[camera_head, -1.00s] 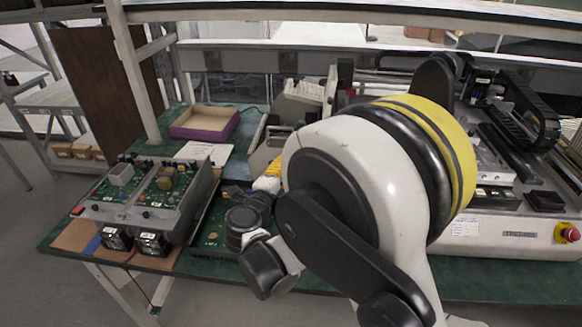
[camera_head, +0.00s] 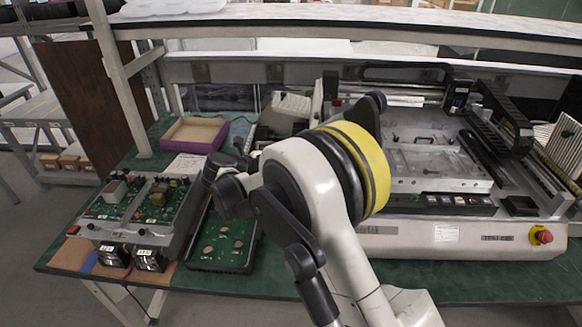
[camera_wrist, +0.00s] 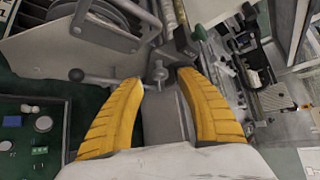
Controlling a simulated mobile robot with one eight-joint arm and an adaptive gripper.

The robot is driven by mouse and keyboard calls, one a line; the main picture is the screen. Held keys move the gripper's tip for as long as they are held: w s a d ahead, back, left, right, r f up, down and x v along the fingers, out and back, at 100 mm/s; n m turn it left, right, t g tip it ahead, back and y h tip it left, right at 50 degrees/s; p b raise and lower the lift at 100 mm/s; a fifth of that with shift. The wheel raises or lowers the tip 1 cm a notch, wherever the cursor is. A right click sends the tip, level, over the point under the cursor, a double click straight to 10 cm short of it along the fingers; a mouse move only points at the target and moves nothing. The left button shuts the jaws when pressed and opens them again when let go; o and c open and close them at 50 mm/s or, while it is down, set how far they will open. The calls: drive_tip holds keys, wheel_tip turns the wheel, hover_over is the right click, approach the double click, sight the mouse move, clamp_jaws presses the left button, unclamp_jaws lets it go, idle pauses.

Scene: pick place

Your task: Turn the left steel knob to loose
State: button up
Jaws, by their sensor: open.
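In the wrist view, a small steel knob (camera_wrist: 159,72) with a rounded end stands on a grey metal block (camera_wrist: 166,112). My gripper (camera_wrist: 160,82) has its two yellow fingers apart, one on each side of the knob. I cannot tell whether either finger touches it. A second small steel knob (camera_wrist: 198,33) shows up and to the right.
The steel-topped machine (camera_head: 428,216) fills the right of the green bench. Circuit boards in open cases (camera_head: 145,205) and (camera_head: 222,245) lie at the left. A purple-sided tray (camera_head: 193,134) sits behind them. A shelf edge (camera_head: 330,30) runs above.

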drive_tip(key=x, duration=0.3)
drive_tip(key=shift+d+b, duration=0.1)
drive_tip(key=shift+b, duration=0.2)
clamp_jaws()
drive_tip(key=shift+f+n+t+h+b, duration=0.15)
drive_tip(key=shift+n+t+h+b, duration=0.45)
drive_tip(key=shift+n+h+b, duration=0.6)
drive_tip(key=shift+f+n+t+h+b, duration=0.15)
drive_tip(key=shift+n+t+h+b, duration=0.45)
drive_tip(key=shift+n+h+b, duration=0.55)
drive_tip(key=shift+h, duration=0.25)
